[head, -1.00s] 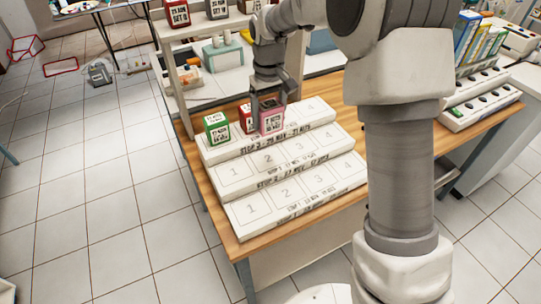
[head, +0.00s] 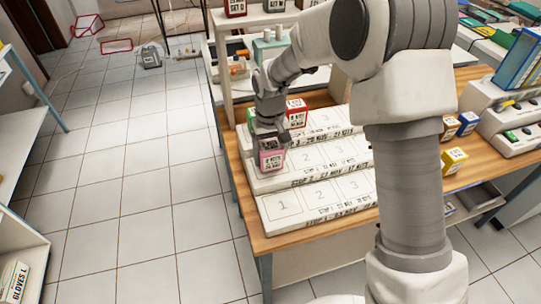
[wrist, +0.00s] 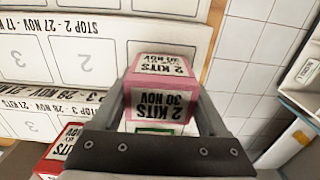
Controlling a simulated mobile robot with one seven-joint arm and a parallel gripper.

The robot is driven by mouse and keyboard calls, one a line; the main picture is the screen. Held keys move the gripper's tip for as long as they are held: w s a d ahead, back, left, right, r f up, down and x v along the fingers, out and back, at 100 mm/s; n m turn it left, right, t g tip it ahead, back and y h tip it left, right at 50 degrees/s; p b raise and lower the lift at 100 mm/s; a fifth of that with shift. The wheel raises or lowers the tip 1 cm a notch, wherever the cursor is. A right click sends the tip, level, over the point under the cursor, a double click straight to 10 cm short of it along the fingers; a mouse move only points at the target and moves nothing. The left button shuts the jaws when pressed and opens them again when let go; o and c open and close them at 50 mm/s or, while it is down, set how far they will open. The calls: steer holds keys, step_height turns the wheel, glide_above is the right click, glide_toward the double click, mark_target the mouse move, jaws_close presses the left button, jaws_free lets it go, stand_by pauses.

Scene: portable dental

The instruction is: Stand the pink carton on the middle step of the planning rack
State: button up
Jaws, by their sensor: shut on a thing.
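The pink carton (head: 271,158) is in my gripper (head: 270,140), over the left end of the planning rack's middle step (head: 335,153). The wrist view shows the carton (wrist: 162,85) between the two fingers, beside the slot marked 2 (wrist: 85,55). I cannot tell whether its base touches the step. A red carton (head: 296,112) stands on the top step behind my gripper. A green carton (head: 250,117) beside it is mostly hidden by my gripper. The bottom step (head: 310,195) is empty.
A yellow carton (head: 453,160) and two small cartons stand on the wooden table (head: 410,165) to the right. A shelf unit (head: 228,75) rises behind the rack. Open tiled floor (head: 130,190) lies left of the table.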

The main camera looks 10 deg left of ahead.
mark_target(271, 146)
steer(key=shift+f, duration=0.25)
steer(key=shift+f, duration=0.1)
steer(key=o, duration=1.3)
step_height(271, 146, up, 12)
steer(key=shift+r+p, duration=0.15)
steer(key=shift+p, duration=0.4)
steer(key=shift+r, duration=0.1)
